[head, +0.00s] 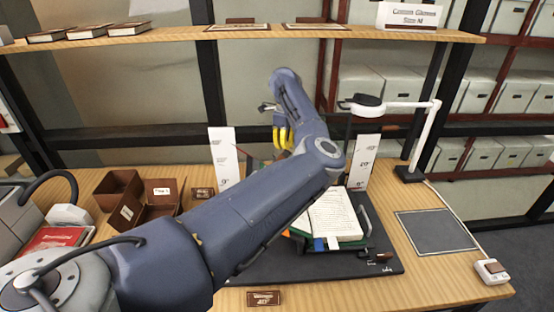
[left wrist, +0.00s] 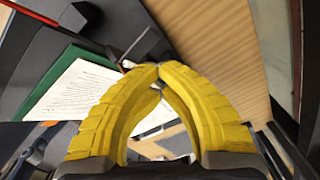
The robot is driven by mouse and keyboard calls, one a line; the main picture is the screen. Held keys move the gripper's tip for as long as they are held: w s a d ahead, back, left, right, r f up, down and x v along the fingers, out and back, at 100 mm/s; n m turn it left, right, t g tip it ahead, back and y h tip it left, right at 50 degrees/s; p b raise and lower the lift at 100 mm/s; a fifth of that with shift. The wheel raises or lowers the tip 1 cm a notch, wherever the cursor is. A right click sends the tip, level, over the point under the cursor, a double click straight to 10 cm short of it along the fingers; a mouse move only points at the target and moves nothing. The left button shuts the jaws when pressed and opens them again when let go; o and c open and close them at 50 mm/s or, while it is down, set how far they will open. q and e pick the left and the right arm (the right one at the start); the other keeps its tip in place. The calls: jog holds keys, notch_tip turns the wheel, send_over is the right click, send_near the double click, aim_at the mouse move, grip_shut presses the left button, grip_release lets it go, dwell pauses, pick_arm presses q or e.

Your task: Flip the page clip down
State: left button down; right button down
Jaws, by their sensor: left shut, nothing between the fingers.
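An open book (head: 335,218) with handwritten-looking pages lies on a dark stand; my left arm covers its left part. In the left wrist view a page (left wrist: 78,90) and a green edge (left wrist: 48,82) show. A grey bar (head: 364,213), possibly the page clip, runs along the book's right side; I cannot tell whether it is up or down. My left gripper (head: 283,135) is above and behind the book, with yellow fingers. In the left wrist view its fingertips (left wrist: 158,68) meet, with nothing between them. My right gripper is not in view.
A black mat (head: 310,265) lies under the stand. White upright cards (head: 225,157) and (head: 361,162) stand at the back. A white lamp (head: 412,105) rises at the right beside a grey pad (head: 436,231). Brown boxes (head: 155,197) stand at the left. A shelf (head: 275,33) spans above.

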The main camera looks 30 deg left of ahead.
aim_at(284, 152)
pick_arm(q)
jog(key=shift+s+d+f, duration=0.2)
jog(key=shift+s+d, duration=0.2)
jog(key=shift+s, duration=0.3)
jog(key=shift+s+d+f, duration=0.2)
jog(key=shift+s+d, duration=0.2)
jog(key=shift+s, duration=0.3)
jog(key=shift+s+d, duration=0.8)
notch_tip(284, 152, up, 10)
jog(key=w+a, duration=0.2)
jog(key=shift+w, duration=0.25)
